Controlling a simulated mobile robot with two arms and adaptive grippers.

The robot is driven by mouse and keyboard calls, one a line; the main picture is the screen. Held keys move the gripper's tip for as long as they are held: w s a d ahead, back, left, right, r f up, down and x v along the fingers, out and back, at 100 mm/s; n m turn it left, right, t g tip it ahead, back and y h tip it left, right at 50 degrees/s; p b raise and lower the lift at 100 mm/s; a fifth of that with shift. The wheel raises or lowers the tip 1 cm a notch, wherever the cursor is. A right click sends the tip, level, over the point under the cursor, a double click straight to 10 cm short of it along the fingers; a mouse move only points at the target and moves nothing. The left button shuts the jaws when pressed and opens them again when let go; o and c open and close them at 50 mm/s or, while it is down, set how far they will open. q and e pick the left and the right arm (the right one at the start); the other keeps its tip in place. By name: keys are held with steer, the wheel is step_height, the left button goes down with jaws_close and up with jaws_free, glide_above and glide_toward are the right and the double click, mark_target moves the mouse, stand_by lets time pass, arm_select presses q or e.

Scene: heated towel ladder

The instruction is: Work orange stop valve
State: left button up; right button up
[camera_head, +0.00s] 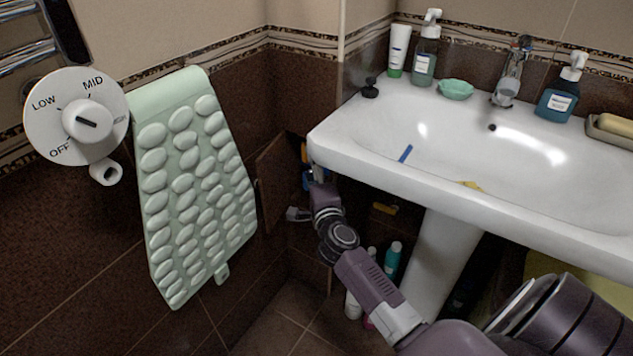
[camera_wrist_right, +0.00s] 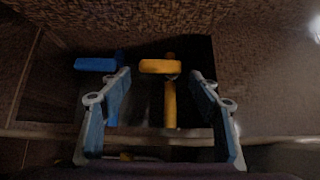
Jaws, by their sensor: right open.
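In the right wrist view, the orange stop valve (camera_wrist_right: 160,67) has a short bar handle lying level across the top of an upright orange pipe (camera_wrist_right: 170,105). It sits in a dark wall recess. My right gripper (camera_wrist_right: 160,75) is open, with one finger on each side of the orange valve and gaps on both sides. A blue valve (camera_wrist_right: 95,64) with a similar level handle is to the left, partly behind the left finger. In the head view, a bit of the orange valve (camera_head: 304,152) shows beside the sink; my right gripper is mostly hidden there. My left gripper is not in view.
An open hatch panel (camera_head: 273,178) stands left of the recess. The white sink (camera_head: 440,178) overhangs my right arm, with its pedestal (camera_head: 440,255) to the right. Bottles (camera_head: 392,260) stand below. A green mat (camera_head: 190,190) and a dial (camera_head: 75,115) are at left.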

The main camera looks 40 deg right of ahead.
steer(key=v, duration=0.8)
